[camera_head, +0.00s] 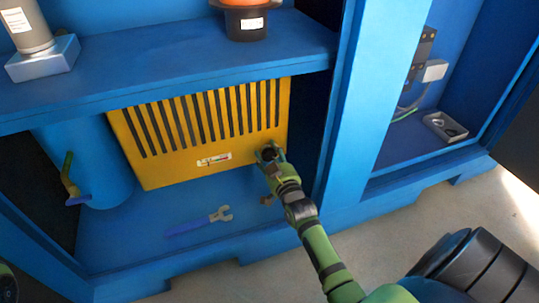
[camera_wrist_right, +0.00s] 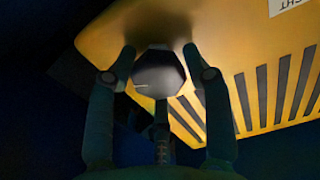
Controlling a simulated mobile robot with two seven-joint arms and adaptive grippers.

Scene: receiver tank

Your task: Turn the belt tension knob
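The belt tension knob (camera_head: 268,153) is dark and sits at the lower right corner of a yellow slotted guard (camera_head: 160,172). In the right wrist view the knob (camera_wrist_right: 160,72) is a faceted dark cap with a pale line pointing left. My right gripper (camera_head: 271,158) is at the knob. In the wrist view its fingers (camera_wrist_right: 159,64) stand on both sides of the knob, with a narrow gap seeming to show; I cannot tell whether one touches. A third finger is below. A white label (camera_head: 213,159) is left of the knob.
A blue-handled wrench (camera_head: 198,222) lies on the blue cabinet floor below the guard. A blue shelf (camera_head: 170,72) runs above it. A blue post (camera_head: 345,110) stands to the right.

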